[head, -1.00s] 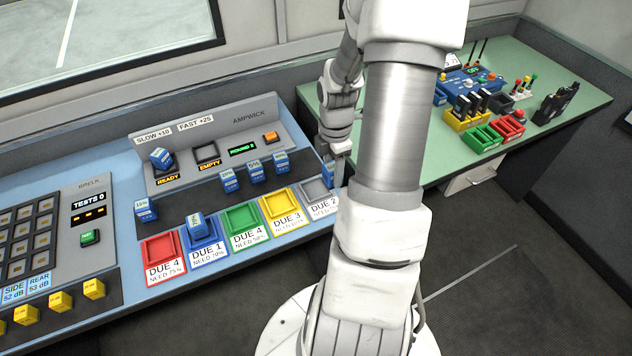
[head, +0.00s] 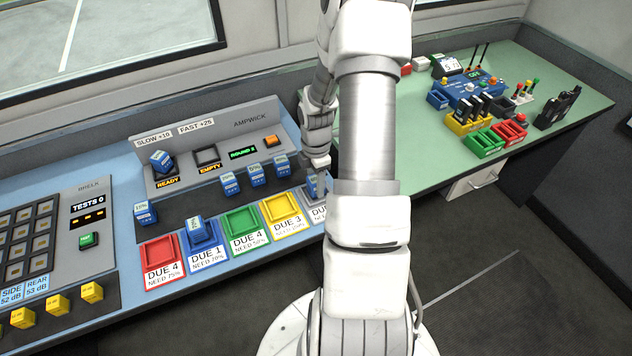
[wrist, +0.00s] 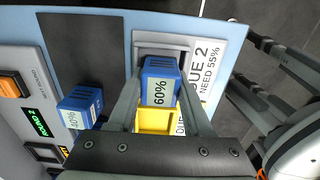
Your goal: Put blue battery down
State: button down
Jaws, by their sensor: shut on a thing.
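A blue battery marked 60% (wrist: 160,82) is between the two fingers of my gripper (wrist: 163,100) in the wrist view. My gripper is shut on it. The battery is over the grey tray labelled DUE 2, NEED 55% (wrist: 203,45); I cannot tell whether it touches the tray floor. In the head view my gripper (head: 316,172) is at the grey tray at the right end of the row, and the held battery (head: 314,187) shows partly beneath it. My arm hides part of the DUE 2 label.
Red (head: 160,265), blue (head: 207,253), green (head: 242,238) and yellow (head: 281,222) trays stand left of the grey one. A battery (head: 196,229) stands in the blue tray. Several other blue batteries stand behind the row, one (head: 281,163) nearest my gripper. A charger slot (head: 207,156) is empty.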

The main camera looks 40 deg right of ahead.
jog(key=shift+f, duration=0.2)
jog(key=shift+c, duration=1.6)
grip_release()
jog(key=shift+r, duration=0.15)
notch_tip(320, 180, up, 11)
jog(key=shift+r+p, duration=0.15)
jog(key=shift+p, duration=0.5)
jog(key=shift+r, duration=0.45)
